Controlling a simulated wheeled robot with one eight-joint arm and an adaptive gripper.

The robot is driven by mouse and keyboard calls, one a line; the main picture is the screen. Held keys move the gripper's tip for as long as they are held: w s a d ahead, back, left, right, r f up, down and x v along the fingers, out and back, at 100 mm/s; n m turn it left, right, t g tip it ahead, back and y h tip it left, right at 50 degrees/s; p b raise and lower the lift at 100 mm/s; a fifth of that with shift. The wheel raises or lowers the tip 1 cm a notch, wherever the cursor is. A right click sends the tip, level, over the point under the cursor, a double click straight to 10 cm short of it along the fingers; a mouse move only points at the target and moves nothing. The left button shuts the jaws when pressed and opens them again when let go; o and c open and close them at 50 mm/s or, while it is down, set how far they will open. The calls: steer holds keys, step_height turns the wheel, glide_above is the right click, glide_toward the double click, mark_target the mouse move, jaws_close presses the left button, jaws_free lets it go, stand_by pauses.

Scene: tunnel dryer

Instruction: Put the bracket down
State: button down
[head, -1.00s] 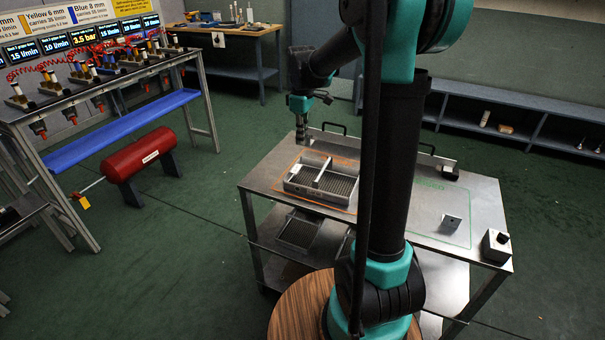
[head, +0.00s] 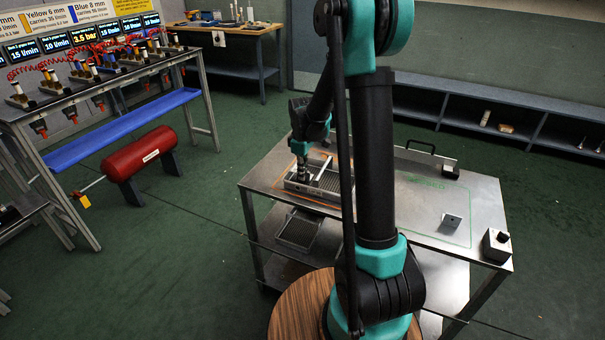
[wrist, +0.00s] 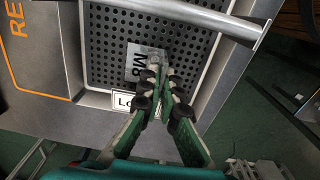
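The bracket (wrist: 138,62) is a small grey metal piece marked "M8", seen in the wrist view over the dark perforated floor of the tray. My gripper (wrist: 158,76) has its fingers close together at the bracket's right side and appears shut on it. The fingertips hide part of the bracket, and I cannot tell whether it touches the floor. In the head view my gripper (head: 302,174) reaches down into the left part of the metal tray (head: 322,197); the bracket cannot be made out there.
The tray stands inside an orange outline on a steel cart (head: 425,232). A similar metal piece (head: 452,220) stands inside a green outline to the right. A light bar (wrist: 195,14) crosses above the perforated floor.

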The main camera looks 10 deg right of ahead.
steer(key=c, duration=1.7)
jaws_free()
steer(key=shift+f, duration=0.1)
step_height(320, 180, up, 12)
steer(key=s+d+f+m+t, duration=0.1)
steer(key=s+d+f+m, duration=0.1)
steer(key=s, duration=0.6)
steer(key=s+d+f+m+t, duration=0.1)
steer(key=s+f+m, duration=0.3)
steer(key=s, duration=0.4)
steer(key=s+d+f+m+t, duration=0.2)
steer(key=s+m, duration=0.3)
steer(key=s, duration=0.4)
steer(key=shift+d+f+m, duration=0.3)
steer(key=shift+f, duration=0.2)
